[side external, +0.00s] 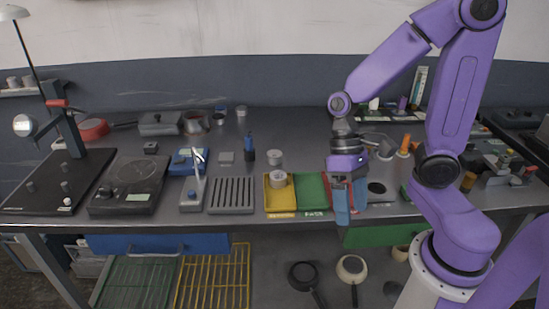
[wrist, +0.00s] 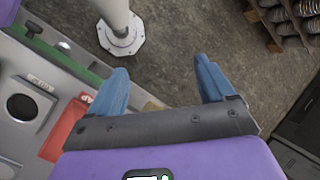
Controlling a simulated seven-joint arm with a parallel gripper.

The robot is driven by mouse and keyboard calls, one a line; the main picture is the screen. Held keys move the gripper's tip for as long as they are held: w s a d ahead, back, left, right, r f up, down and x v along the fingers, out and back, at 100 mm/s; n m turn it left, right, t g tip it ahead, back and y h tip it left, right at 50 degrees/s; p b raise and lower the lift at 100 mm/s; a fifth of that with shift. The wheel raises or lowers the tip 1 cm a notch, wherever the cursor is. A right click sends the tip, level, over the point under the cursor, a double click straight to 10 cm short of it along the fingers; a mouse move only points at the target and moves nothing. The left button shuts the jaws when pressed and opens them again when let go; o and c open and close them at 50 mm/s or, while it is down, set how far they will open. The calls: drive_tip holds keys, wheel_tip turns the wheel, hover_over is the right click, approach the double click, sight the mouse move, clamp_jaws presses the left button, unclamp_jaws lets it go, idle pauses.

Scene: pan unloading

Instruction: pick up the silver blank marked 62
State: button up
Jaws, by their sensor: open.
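No marking 62 can be read in either view, so I cannot tell which piece is the blank. A silver round piece (side external: 278,180) sits in the yellow tray (side external: 281,207). Another silver round piece (side external: 274,157) stands on the bench behind that tray. A small grey square block (side external: 226,157) lies further left. My gripper (side external: 342,217) hangs at the bench's front edge, right of the green tray (side external: 311,193) and both round pieces. In the wrist view my gripper (wrist: 160,72) has its blue fingers apart, with only floor between them.
A red tray (wrist: 65,128) is beside my gripper in the wrist view. A slotted grey rack (side external: 231,195), a small blue-based press (side external: 193,185) and a black scale (side external: 130,185) stand left of the yellow tray. A blue upright tool (side external: 249,150) stands behind the rack.

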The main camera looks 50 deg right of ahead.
drive_tip(key=w+m+t+y, duration=0.1)
drive_tip(key=w+m+y, duration=0.55)
drive_tip(key=m, duration=0.35)
drive_tip(key=m+t+h, duration=0.6)
drive_tip(key=m+t, duration=1.1)
drive_tip(key=m, duration=0.7)
approach(277, 154)
drive_tip(key=shift+g+y, duration=0.25)
drive_tip(key=shift+g, duration=0.05)
drive_tip(key=x, duration=0.9)
drive_tip(key=shift+w+d, duration=0.15)
drive_tip(key=shift+w, duration=0.25)
drive_tip(key=shift+r, duration=0.1)
drive_tip(key=c, duration=1.2)
